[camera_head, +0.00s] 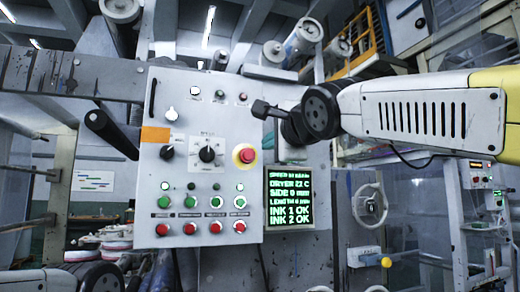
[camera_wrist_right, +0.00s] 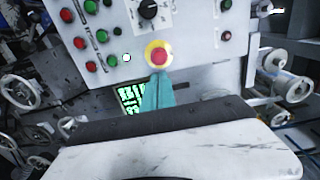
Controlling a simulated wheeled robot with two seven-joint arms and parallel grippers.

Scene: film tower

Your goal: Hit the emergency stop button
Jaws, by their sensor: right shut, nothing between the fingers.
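The emergency stop button (camera_head: 247,155) is a red mushroom head on a yellow ring, on the right side of the grey control panel (camera_head: 205,80). It also shows in the right wrist view (camera_wrist_right: 159,56), at upper middle. My right gripper (camera_head: 260,109) is shut and empty, above and slightly right of the button in the head view. Its teal fingers (camera_wrist_right: 158,75) are pressed together in the wrist view, their tips just below the yellow ring in the picture. The remaining distance to the button is hard to tell. My left gripper is out of view; part of my left arm shows at lower left.
The panel carries dark rotary knobs (camera_head: 207,154) and rows of green and red buttons (camera_head: 215,227) left of and below the stop button. A green-text display (camera_head: 290,199) sits at lower right. A black roller handle (camera_head: 110,134) sticks out at left.

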